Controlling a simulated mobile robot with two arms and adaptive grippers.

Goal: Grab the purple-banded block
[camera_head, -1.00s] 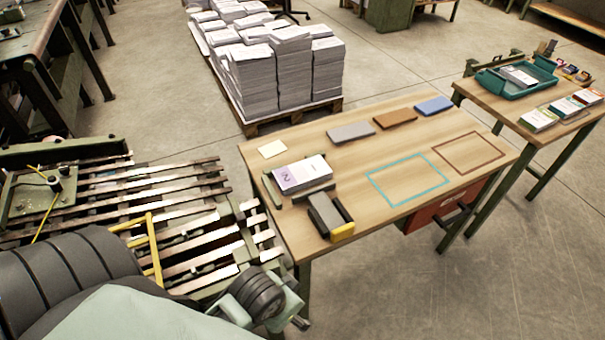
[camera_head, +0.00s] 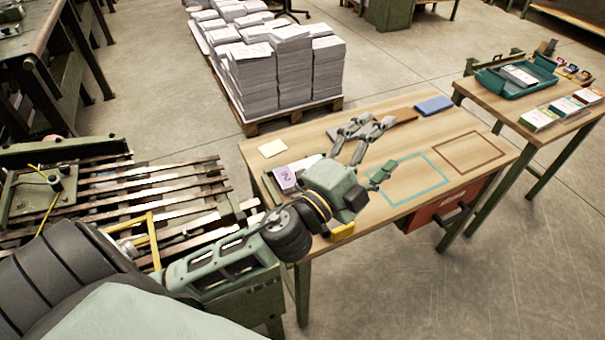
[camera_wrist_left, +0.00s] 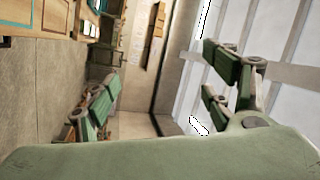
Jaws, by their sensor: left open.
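The purple-banded block (camera_head: 286,180), pale with a purple end, lies at the left of the wooden table (camera_head: 437,222). My left gripper (camera_head: 375,150) is open and empty. It is above the table, to the right of the block, with its fingers reaching over the middle of the top. In the left wrist view the open fingers of my left gripper (camera_wrist_left: 158,95) hold nothing, and the block does not show. My right gripper is not in view.
A brown block (camera_head: 402,115) and a blue block (camera_head: 434,105) lie along the back edge. Cyan (camera_head: 447,179) and brown outlines mark the right part. A pale note (camera_head: 272,148) lies back left. A side table holds a teal tray (camera_head: 490,80). Paper stacks (camera_head: 290,70) stand behind.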

